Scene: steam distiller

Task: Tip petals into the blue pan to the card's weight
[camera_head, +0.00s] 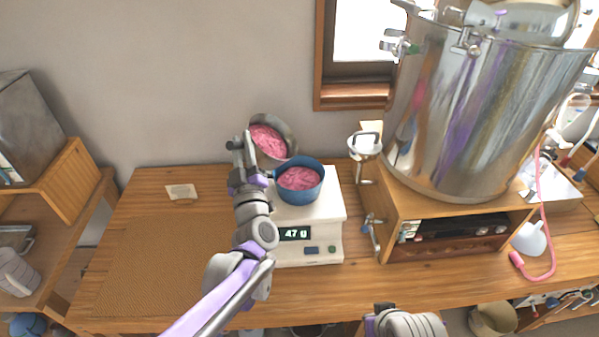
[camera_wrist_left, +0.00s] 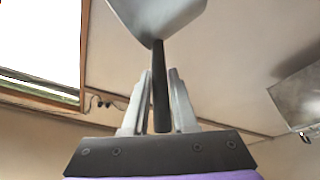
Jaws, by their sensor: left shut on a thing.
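My left gripper (camera_head: 243,147) is shut on the dark handle of a grey metal scoop (camera_head: 285,133) full of pink petals (camera_head: 267,141). The scoop is tilted, just behind and above the blue pan (camera_head: 311,191). In the left wrist view the fingers (camera_wrist_left: 158,100) close on the dark handle below the scoop (camera_wrist_left: 160,18). The blue pan holds pink petals (camera_head: 298,178) and stands on a white scale (camera_head: 328,228), whose display reads 47 g. A small card (camera_head: 181,192) lies on the table at the left; its writing is too small to read.
A large steel pot (camera_head: 455,110) stands on a wooden stand (camera_head: 400,200) right of the scale. A woven mat (camera_head: 160,262) lies at the front left of the wooden table (camera_head: 150,178). A small metal vessel with a tap (camera_head: 366,150) is close right of the pan.

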